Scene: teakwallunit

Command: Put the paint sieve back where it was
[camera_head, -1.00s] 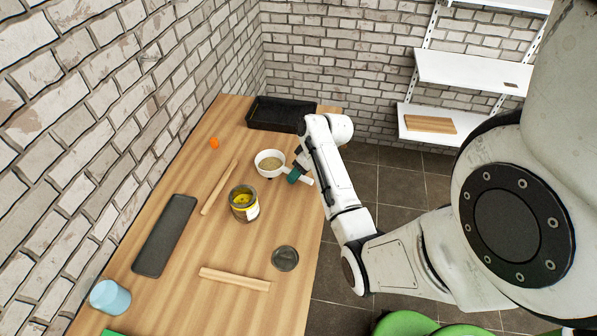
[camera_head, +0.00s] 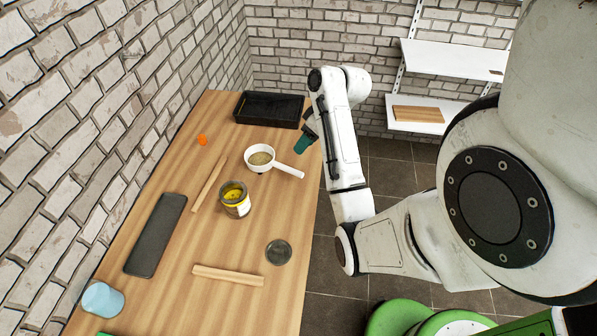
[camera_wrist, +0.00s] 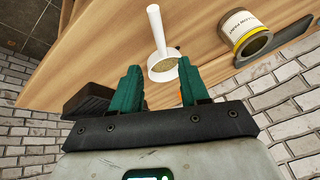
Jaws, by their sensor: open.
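The paint sieve (camera_head: 261,157) is a white round sieve with a straight white handle. It sits on the wooden table, its handle pointing toward the right edge. In the wrist view the sieve (camera_wrist: 159,43) lies beyond my fingers, with its bowl in line with the gap between them. My gripper (camera_head: 303,143) is up and to the right of the handle, apart from it, near the table's right edge. In the wrist view its green fingers (camera_wrist: 158,88) are spread wide with nothing held between them.
An open paint can (camera_head: 235,199) stands near the sieve. A black tray (camera_head: 268,110) is at the far end. A wooden stick (camera_head: 210,184), a dark slab (camera_head: 156,235), a lid (camera_head: 278,252), another wooden strip (camera_head: 228,276), an orange item (camera_head: 202,140) and a blue cup (camera_head: 102,299) lie around.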

